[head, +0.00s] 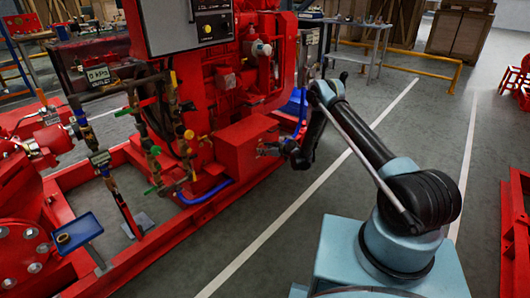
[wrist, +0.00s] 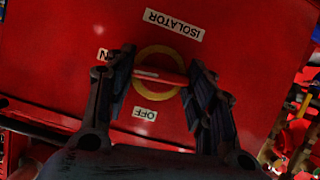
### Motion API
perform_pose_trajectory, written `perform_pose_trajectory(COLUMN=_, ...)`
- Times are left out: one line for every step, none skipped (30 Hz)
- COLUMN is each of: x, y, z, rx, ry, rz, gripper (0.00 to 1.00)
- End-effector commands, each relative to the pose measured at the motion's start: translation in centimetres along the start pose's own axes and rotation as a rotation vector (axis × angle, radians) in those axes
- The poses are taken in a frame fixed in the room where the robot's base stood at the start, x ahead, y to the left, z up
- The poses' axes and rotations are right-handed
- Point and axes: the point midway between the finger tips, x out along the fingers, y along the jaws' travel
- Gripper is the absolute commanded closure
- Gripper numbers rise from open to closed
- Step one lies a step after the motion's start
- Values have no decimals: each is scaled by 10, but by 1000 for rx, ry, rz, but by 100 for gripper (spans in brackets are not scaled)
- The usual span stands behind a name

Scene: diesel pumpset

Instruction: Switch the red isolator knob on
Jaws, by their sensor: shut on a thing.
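The red isolator knob (wrist: 165,76) is a bar across a yellow ring (wrist: 160,53) on a red panel. It lies nearly level in the wrist view, and its white mark is toward the left, on the side of the partly hidden ON label (wrist: 103,55). The OFF label (wrist: 145,114) is below the ring and the ISOLATOR label (wrist: 174,24) above, both upside down. My gripper (wrist: 163,78) has one finger at each end of the bar and is shut on it. In the head view my gripper (head: 270,150) is at the red box (head: 243,147); the knob is too small to make out there.
The red engine (head: 225,75) and its grey control panel (head: 190,25) stand above and behind the box. Valve pipes (head: 158,140) and a blue tray (head: 79,231) are to the left.

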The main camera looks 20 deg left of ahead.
Motion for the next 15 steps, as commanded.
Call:
perform_pose_trajectory(x=0, y=3, z=0, rx=39, ry=0, rz=-13, gripper=74)
perform_pose_trajectory(x=0, y=2, z=0, rx=59, ry=0, rz=-23, gripper=74)
perform_pose_trajectory(x=0, y=2, z=0, rx=84, ry=0, rz=-33, gripper=74)
perform_pose_trajectory(x=0, y=2, z=0, rx=98, ry=1, rz=-39, gripper=74)
perform_pose_trajectory(x=0, y=2, z=0, rx=109, ry=1, rz=-43, gripper=74)
perform_pose_trajectory(x=0, y=2, z=0, rx=118, ry=0, rz=-47, gripper=74)
perform_pose_trajectory(x=0, y=2, z=0, rx=122, ry=0, rz=-49, gripper=74)
perform_pose_trajectory(x=0, y=2, z=0, rx=123, ry=0, rz=-50, gripper=74)
perform_pose_trajectory(x=0, y=2, z=0, rx=123, ry=0, rz=-50, gripper=74)
perform_pose_trajectory(x=0, y=2, z=0, rx=123, ry=0, rz=-49, gripper=74)
perform_pose_trajectory(x=0, y=2, z=0, rx=123, ry=0, rz=-49, gripper=74)
perform_pose_trajectory(x=-1, y=2, z=0, rx=122, ry=0, rz=-49, gripper=74)
perform_pose_trajectory(x=-1, y=2, z=0, rx=122, ry=0, rz=-49, gripper=74)
perform_pose_trajectory(x=-1, y=2, z=0, rx=122, ry=0, rz=-49, gripper=74)
perform_pose_trajectory(x=-1, y=2, z=0, rx=122, ry=0, rz=-49, gripper=46)
